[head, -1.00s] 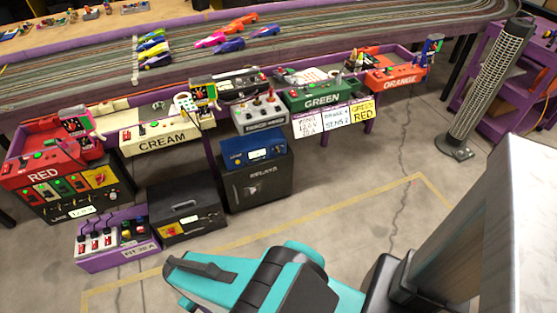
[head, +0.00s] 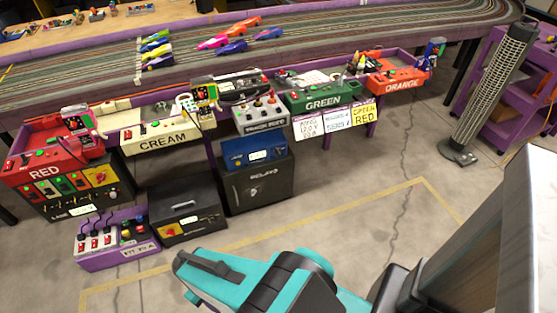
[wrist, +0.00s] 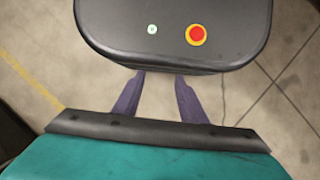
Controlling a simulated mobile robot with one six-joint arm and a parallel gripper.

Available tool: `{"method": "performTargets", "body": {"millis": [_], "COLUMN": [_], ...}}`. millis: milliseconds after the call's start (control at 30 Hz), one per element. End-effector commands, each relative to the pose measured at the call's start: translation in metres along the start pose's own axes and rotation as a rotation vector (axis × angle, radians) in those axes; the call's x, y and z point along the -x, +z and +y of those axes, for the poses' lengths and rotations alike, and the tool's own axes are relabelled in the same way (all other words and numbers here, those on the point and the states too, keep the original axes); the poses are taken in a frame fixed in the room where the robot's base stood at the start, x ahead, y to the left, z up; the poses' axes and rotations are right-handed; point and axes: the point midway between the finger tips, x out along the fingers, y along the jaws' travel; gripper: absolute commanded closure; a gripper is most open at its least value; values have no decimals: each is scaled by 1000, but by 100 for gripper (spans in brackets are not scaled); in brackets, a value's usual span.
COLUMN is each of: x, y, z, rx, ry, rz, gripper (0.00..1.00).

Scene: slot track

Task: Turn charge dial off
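A black box (head: 186,207) with a handle on top stands on the floor at the lower left of the head view. A red-and-yellow dial (head: 170,231) and a small white display are on its front. Another dial on a yellow panel (head: 101,174) is under the red station. I cannot tell which is the charge dial, and the settings are too small to read. My gripper (wrist: 160,76) shows in the wrist view with its two dark fingers apart and nothing between them. It is away from both dials, over bare floor. The head view does not show the fingers.
A purple switch box (head: 112,243) stands left of the black box, and a blue-topped relay box (head: 257,180) stands to its right. The slot track table (head: 330,60) with coloured control stations is behind. The floor (head: 340,215) in front, marked with yellow tape, is clear.

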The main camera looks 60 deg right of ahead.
Motion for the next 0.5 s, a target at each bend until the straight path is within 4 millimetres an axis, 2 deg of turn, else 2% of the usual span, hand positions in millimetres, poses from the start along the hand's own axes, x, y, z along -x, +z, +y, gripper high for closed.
{"method": "performTargets", "body": {"millis": [33,200,367,500], "x": [-7,-15,-17,-14], "y": [-13,-59,-104,-137], "z": [15,54,103,149], "rx": [-30,-116,-206,-281], "ry": [1,28,63,98], "rz": [31,175,334,469], "gripper": [62,62,62,62]}}
